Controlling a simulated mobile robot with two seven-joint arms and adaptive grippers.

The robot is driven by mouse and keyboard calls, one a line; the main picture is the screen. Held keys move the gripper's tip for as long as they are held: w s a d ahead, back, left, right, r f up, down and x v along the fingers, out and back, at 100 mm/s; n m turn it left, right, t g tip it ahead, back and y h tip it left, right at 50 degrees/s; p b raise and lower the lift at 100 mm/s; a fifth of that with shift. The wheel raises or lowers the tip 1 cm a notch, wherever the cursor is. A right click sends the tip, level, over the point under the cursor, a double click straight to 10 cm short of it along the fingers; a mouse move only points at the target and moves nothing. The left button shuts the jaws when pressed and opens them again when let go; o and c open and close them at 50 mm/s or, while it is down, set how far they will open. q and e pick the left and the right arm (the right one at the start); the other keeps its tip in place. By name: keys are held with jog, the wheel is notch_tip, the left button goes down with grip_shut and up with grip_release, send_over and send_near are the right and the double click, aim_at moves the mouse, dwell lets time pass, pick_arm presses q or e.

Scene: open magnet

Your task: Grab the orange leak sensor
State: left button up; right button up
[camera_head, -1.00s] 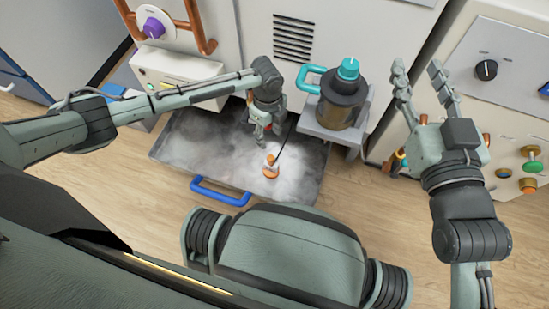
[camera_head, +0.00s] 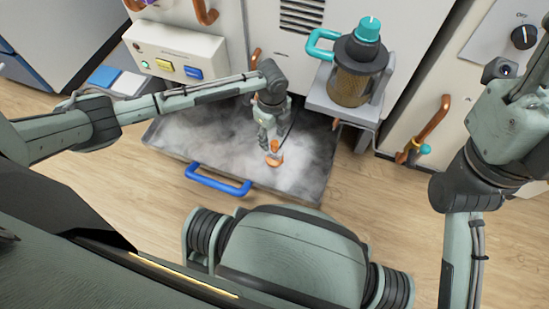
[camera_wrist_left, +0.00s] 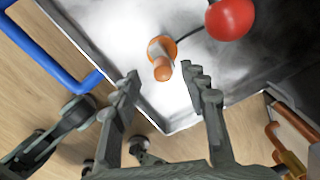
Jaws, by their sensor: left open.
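The orange leak sensor (camera_head: 274,154) has a pale band and stands on the misty floor of the dark metal tray (camera_head: 180,142), with a black cable running up from it. In the left wrist view the sensor (camera_wrist_left: 161,58) lies just beyond and between the fingertips. My left gripper (camera_head: 266,140) hangs over the tray close beside the sensor; its fingers (camera_wrist_left: 160,82) are apart with nothing between them. My right gripper (camera_head: 525,90) is raised at the right, partly cut off by the frame edge, away from the tray; its fingers are not clear.
The tray has a blue handle (camera_head: 217,182) at its front. A red ball-like part (camera_wrist_left: 230,18) sits near the sensor cable. A canister with a teal handle (camera_head: 352,75) stands on a grey bracket behind. A button box (camera_head: 175,55) is at the back left. Wooden floor lies in front.

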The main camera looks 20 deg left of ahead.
aim_at(274, 149)
pick_arm(q)
jog(key=f+b, duration=0.1)
jog(key=f, duration=0.3)
jog(key=f+b, duration=0.2)
jog(key=f, duration=0.1)
jog(key=shift+d+f, duration=0.2)
jog(key=shift+f, duration=0.15)
jog(key=shift+r, duration=0.1)
grip_shut()
